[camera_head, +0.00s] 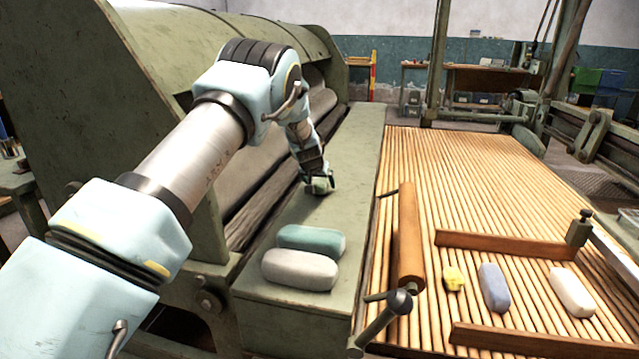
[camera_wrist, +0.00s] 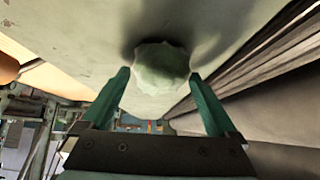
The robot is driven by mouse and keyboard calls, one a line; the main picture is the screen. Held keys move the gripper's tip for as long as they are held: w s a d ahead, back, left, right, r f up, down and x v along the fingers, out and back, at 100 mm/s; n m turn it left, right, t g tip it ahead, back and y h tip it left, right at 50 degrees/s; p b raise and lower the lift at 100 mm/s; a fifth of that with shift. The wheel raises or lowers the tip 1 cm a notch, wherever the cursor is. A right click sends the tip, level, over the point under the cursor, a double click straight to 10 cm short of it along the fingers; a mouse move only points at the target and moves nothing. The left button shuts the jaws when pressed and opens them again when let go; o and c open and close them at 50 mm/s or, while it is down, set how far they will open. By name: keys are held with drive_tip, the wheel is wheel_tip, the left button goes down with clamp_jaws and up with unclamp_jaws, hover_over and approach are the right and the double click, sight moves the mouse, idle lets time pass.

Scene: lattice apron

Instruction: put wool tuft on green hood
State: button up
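A pale green-white lump with a scalloped outline, which looks like the wool tuft (camera_wrist: 161,66), lies over the flat green ledge in the wrist view. My gripper (camera_wrist: 160,78) has its two teal fingers spread, one on each side of the lump. Contact with the lump is not clear. In the head view my gripper (camera_head: 319,186) is low over the ledge (camera_head: 345,165), and a small pale piece shows at its fingertips. The green hood (camera_head: 185,38) is the large curved cover of the machine, upper left, behind my arm.
A teal block (camera_head: 311,239) and a grey block (camera_head: 299,270) lie on the ledge's near end. A yellow lump (camera_head: 453,279), a blue block (camera_head: 494,288) and a white block (camera_head: 572,292) lie on the slatted apron (camera_head: 470,180) between wooden bars.

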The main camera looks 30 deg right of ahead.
drive_tip(key=shift+r, duration=0.15)
drive_tip(key=v, duration=1.1)
drive_tip(key=shift+s+a+r+b, duration=0.25)
drive_tip(key=shift+b, duration=0.15)
